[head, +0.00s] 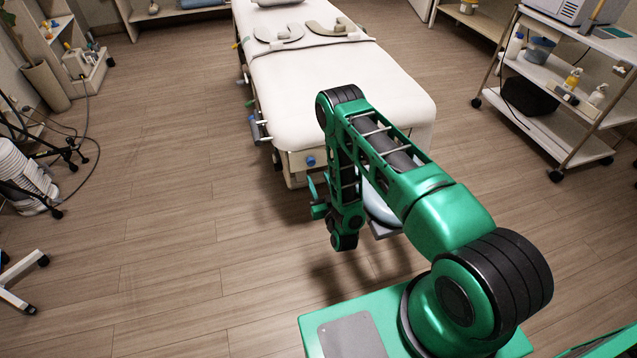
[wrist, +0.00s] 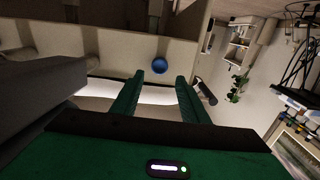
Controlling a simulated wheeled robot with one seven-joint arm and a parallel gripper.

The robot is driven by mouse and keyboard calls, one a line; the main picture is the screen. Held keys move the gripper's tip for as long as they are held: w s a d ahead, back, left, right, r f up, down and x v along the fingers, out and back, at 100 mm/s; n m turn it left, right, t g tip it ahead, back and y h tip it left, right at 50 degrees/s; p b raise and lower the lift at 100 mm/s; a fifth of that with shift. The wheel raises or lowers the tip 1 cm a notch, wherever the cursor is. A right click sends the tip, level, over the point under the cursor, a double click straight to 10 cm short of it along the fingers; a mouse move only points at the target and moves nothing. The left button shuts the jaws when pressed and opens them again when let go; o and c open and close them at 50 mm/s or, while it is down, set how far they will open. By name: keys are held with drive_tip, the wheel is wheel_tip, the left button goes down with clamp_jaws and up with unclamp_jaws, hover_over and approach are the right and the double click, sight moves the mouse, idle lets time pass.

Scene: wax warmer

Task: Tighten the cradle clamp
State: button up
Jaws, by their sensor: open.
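A blue round knob (head: 310,161) sits on the near end of the white treatment bed (head: 360,85), low on its beige frame. It also shows in the wrist view (wrist: 160,65), beyond the fingertips and roughly centred between them. I take it for the clamp knob, but no label confirms this. My gripper (head: 315,198) is near the bed's end, just below the knob in the head view. In the wrist view its two green fingers (wrist: 158,80) are apart with nothing between them. A pale blue-grey pad (head: 379,207) is partly hidden behind my arm.
Curved grey pads (head: 325,28) lie on the bed top. A wheeled shelf cart (head: 560,100) stands at right. A lamp base and stand (head: 25,175) are at far left. The wooden floor (head: 150,220) left of the bed is clear.

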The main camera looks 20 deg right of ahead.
sight(312, 164)
drive_tip(key=shift+w+f, duration=0.15)
drive_tip(key=shift+w, duration=3.4)
drive_tip(key=shift+w, duration=0.15)
drive_tip(key=c, duration=0.8)
drive_tip(key=shift+o, duration=0.2)
drive_tip(key=m, duration=0.6)
drive_tip(key=o, duration=0.7)
drive_tip(key=shift+o, duration=0.2)
